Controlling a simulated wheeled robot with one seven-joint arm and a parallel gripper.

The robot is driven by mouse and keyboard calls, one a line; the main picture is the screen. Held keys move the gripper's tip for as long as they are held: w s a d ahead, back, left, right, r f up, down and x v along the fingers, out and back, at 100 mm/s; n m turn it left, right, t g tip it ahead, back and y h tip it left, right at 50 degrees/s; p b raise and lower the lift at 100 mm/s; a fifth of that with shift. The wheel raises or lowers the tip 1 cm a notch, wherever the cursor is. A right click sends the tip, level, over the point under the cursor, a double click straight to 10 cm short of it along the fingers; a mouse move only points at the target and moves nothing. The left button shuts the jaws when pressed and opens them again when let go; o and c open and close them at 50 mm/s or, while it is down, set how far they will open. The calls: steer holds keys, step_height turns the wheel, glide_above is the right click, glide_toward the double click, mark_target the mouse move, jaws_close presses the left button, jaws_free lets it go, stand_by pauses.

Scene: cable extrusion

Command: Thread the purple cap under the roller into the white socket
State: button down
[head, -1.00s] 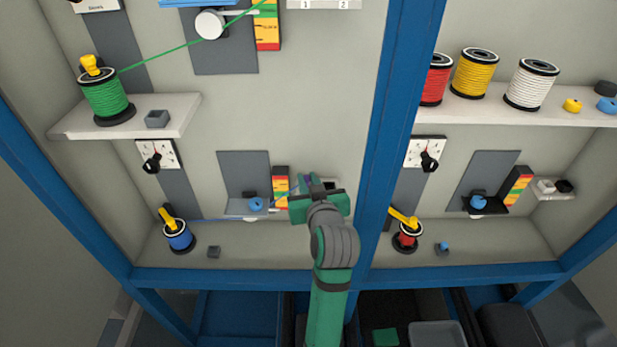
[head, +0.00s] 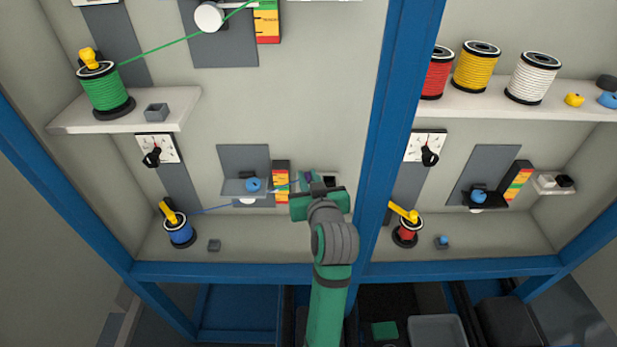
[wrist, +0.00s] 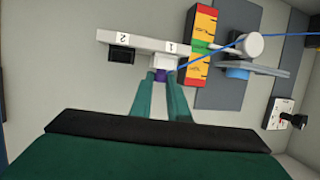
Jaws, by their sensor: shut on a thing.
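My gripper (wrist: 160,90) is shut on the purple cap (wrist: 160,75), which shows between its fingertips in the wrist view. The cap is right at the white socket (wrist: 164,61) in the part of the block marked 1. I cannot tell whether it has entered. In the head view my gripper (head: 308,180) is at the block, mostly hiding the cap. A blue cable (wrist: 205,56) runs from the cap to the white roller (wrist: 253,45). It bends along the roller's upper edge in the wrist picture, which is upside down, so it passes under the roller.
The cable leads left to the blue spool (head: 180,231). A coloured gauge (wrist: 201,45) stands between roller and block. A black socket (wrist: 122,54) is beside the white one. A blue disc (head: 253,184) sits on the grey bracket. A blue post (head: 385,150) rises right of my arm.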

steer(key=c, duration=1.6)
jaws_free()
steer(key=v, duration=1)
steer(key=shift+s+d+r, duration=0.15)
steer(key=shift+s, duration=0.2)
steer(key=o, duration=1)
steer(key=shift+o, duration=0.2)
